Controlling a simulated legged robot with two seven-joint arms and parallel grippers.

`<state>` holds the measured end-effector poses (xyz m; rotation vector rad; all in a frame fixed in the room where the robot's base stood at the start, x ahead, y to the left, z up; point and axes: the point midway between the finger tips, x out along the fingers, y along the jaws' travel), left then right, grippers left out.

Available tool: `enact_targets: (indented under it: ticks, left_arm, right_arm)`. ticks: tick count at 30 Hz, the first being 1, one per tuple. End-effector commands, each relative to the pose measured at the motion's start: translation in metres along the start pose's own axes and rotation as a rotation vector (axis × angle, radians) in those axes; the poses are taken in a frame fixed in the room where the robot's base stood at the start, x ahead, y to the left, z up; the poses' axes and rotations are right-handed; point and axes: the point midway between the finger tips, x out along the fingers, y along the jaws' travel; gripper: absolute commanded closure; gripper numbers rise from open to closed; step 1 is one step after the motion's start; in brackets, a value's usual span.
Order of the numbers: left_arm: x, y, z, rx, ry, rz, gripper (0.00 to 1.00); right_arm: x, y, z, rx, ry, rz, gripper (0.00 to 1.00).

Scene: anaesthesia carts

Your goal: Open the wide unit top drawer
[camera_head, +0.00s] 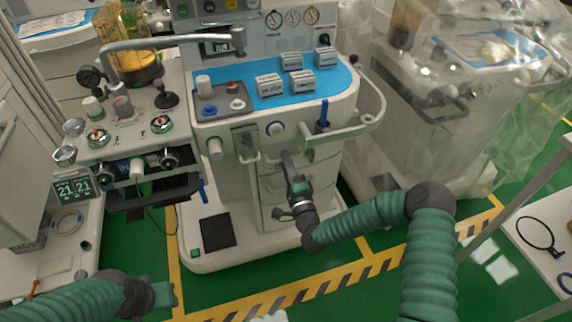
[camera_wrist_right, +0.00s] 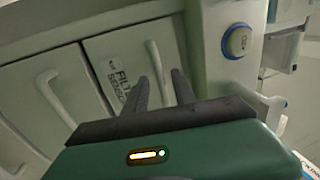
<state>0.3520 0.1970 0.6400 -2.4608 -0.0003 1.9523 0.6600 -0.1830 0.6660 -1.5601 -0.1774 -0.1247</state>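The wide unit (camera_head: 265,125) stands in the middle of the head view, a pale cart with a blue top and a stack of drawers under it. My right gripper (camera_head: 288,160) is in front of its upper drawers and hides part of them. In the right wrist view a pale drawer front (camera_wrist_right: 108,48) has a printed label and an upright-looking handle (camera_wrist_right: 157,65). My right gripper (camera_wrist_right: 160,90) has its two dark fingers apart, with the handle end between or just beyond them; contact cannot be told. The drawer looks shut. My left gripper (camera_head: 163,294) is low at left, fingers not distinguishable.
A bent rail (camera_head: 365,122) juts from the cart's right side. A narrower cart (camera_head: 125,150) stands left, a plastic-covered machine (camera_head: 440,110) right.

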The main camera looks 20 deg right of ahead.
Motion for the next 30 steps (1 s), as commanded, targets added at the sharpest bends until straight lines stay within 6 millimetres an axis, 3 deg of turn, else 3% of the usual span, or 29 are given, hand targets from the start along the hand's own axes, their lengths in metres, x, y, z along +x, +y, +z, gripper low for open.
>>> enact_targets:
  ticks: [3, 11, 30]
  left_arm:
    - [-0.0003, 0.0, -0.0001, 0.0, 0.0, 0.0, 0.64]
    - [-0.0003, 0.0, -0.0001, 0.0, 0.0, 0.0, 0.64]
    - [0.0, 0.0, 0.0, 0.0, 0.0, 0.0, 0.64]
  right_arm:
    - [-0.0002, -0.0001, 0.0001, 0.0, 0.0, 0.0, 0.68]
    - [-0.0006, 0.0002, 0.0, -0.001, 0.0, 0.001, 1.0]
    - [-0.0012, 0.0022, 0.0001, -0.001, -0.001, 0.005, 1.0]
